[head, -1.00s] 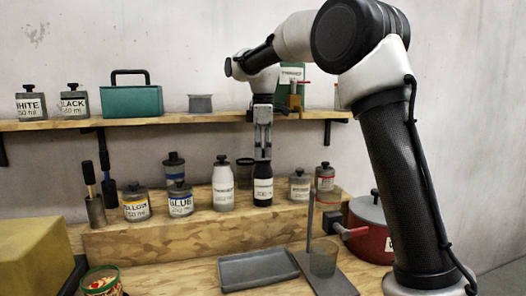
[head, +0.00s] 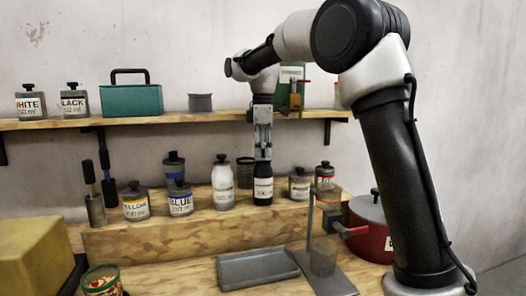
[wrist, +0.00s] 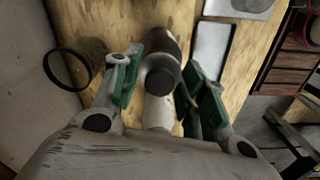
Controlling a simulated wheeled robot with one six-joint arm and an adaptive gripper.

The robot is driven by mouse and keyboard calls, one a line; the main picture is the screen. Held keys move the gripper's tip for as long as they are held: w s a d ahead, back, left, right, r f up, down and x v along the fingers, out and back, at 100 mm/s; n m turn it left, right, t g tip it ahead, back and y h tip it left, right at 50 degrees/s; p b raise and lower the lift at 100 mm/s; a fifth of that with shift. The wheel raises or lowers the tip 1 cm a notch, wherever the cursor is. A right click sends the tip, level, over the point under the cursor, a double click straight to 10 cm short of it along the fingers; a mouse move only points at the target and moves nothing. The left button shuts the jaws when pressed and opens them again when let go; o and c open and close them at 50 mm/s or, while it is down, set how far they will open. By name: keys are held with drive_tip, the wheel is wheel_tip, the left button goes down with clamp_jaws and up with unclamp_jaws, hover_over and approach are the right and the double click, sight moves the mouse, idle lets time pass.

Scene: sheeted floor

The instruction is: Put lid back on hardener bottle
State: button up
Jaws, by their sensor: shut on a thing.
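A dark bottle with a white label (head: 263,191) stands upright on the wooden step, right of a white bottle with a dark lid (head: 223,185). I cannot read its label surely; I take it as the hardener bottle. My gripper (head: 263,157) points straight down onto its top, fingers close together. In the wrist view, a dark round lid (wrist: 160,80) sits between the green finger pads, and my gripper (wrist: 165,88) is shut on it. The lid is at the bottle's mouth; the fingers hide whether it is seated.
Small jars (head: 300,186) are close on the right, a dark open cup (head: 245,168) behind. A grey tray (head: 258,267) and red pot (head: 370,235) stand lower in front. The shelf (head: 170,119) is above.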

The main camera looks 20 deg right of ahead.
drive_tip(key=o, duration=0.8)
drive_tip(key=o, duration=0.5)
drive_tip(key=shift+r, duration=3.15)
drive_tip(key=c, duration=0.4)
drive_tip(key=shift+r, duration=0.45)
drive_tip(key=shift+c, duration=0.2)
